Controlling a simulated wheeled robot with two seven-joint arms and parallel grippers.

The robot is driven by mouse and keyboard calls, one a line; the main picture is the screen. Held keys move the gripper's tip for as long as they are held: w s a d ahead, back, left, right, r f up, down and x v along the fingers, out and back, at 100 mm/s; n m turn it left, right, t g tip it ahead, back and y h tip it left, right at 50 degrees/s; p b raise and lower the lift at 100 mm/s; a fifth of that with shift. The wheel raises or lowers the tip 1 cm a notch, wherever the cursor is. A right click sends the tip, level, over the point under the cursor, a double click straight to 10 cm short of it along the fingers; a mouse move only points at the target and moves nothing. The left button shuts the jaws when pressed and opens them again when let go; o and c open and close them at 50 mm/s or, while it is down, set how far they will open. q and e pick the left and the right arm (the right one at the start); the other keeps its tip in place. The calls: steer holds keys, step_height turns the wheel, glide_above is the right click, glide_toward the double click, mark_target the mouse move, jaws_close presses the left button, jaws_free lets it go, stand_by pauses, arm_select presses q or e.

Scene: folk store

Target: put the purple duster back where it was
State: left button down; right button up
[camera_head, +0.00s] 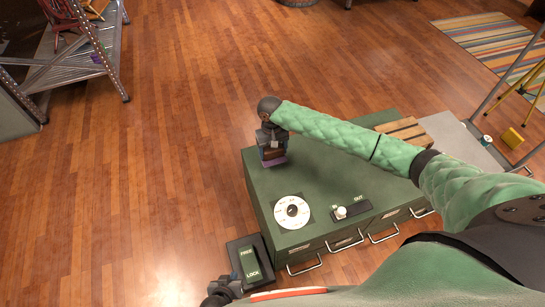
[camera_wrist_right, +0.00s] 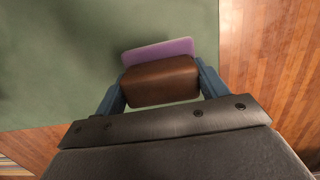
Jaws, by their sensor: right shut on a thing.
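The duster has a brown block and a purple pad. In the right wrist view the duster (camera_wrist_right: 160,82) sits between the two blue fingers of my right gripper (camera_wrist_right: 160,85), which is shut on the brown block. In the head view my right gripper (camera_head: 271,147) is over the far left corner of the green cabinet top, and the duster's purple edge (camera_head: 273,163) shows below it. I cannot tell whether the pad touches the cabinet. My left gripper (camera_head: 222,289) is low at the bottom edge, beside a dark box, and its fingers are unclear.
The green cabinet (camera_head: 346,178) has a white dial (camera_head: 292,211), a small knob (camera_head: 341,212) and drawer handles. A wooden slatted piece (camera_head: 404,131) lies at its far right. A FREE/LOCK box (camera_head: 251,262) stands at its left. A metal shelf (camera_head: 75,68) stands far left. Wooden floor is open between.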

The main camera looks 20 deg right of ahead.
mark_target(272, 156)
steer(key=shift+a+f, duration=0.15)
steer(key=shift+f, duration=0.25)
step_height(272, 156, down, 3)
steer(key=shift+f, duration=0.2)
steer(key=o, duration=1)
steer(key=shift+f, duration=0.1)
steer(key=shift+w+r, duration=0.1)
steer(key=shift+r, duration=0.2)
steer(key=r, duration=0.4)
steer(key=w+r, duration=0.1)
steer(key=r, duration=0.6)
steer(key=shift+w+r, duration=0.2)
steer(key=shift+r, duration=0.1)
